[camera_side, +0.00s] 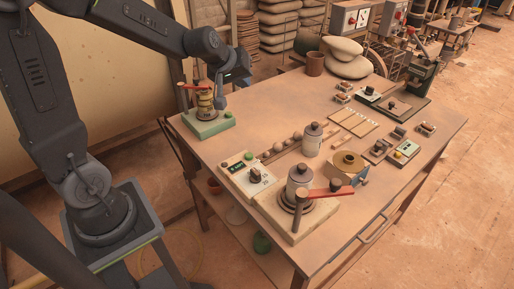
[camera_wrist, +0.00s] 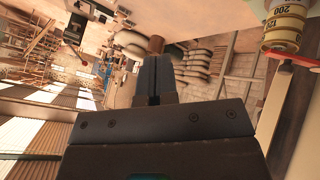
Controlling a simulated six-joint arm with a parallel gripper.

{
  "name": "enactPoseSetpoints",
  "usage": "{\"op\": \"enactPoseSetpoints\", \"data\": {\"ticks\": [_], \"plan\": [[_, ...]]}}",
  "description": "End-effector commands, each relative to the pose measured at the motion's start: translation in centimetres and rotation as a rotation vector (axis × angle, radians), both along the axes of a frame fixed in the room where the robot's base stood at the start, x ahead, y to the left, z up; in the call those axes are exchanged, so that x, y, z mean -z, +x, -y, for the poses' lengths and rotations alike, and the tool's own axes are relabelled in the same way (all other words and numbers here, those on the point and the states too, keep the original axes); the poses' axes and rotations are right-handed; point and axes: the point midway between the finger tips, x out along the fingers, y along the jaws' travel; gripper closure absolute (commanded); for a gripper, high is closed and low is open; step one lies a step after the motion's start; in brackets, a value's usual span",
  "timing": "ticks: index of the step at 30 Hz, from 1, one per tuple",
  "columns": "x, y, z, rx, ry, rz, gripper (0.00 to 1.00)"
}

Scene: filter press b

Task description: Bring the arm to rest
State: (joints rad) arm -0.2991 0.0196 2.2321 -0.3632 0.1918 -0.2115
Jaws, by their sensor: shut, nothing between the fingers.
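My gripper (camera_wrist: 156,78) shows in the wrist view with its two dark fingers together and nothing between them. In the side view the end of my arm is at the upper left, above the table's far left corner, beside a stack of rings (camera_side: 204,101). The stack stands on a green-topped base (camera_side: 208,124) and has a red handle (camera_side: 190,86). In the wrist view the stack (camera_wrist: 285,24) is at the upper right, with numbers on its rings, apart from the fingers. The side view does not show the fingertips clearly.
The table (camera_side: 225,150) holds a grey lidded jar (camera_side: 312,140), a press with a red handle (camera_side: 325,192), a control box (camera_side: 247,176), a brass disc (camera_side: 347,162) and small blocks. A brown pot (camera_side: 315,64) and pale sacks (camera_side: 345,58) are at the back.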

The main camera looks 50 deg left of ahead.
Motion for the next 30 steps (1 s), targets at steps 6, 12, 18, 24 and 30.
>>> {"op": "enactPoseSetpoints", "data": {"ticks": [6, 12, 18, 24, 30], "plan": [[-4.3, -8.1, 7.7, 0.343, 0.117, -0.084, 1.0], [-5.3, -16.2, 11.1, 0.586, 0.247, -0.175, 1.0], [-5.1, -20.9, 11.9, 0.706, 0.332, -0.236, 1.0], [-4.9, -21.9, 11.9, 0.731, 0.351, -0.254, 1.0], [-4.9, -21.9, 11.9, 0.728, 0.349, -0.253, 1.0]]}}
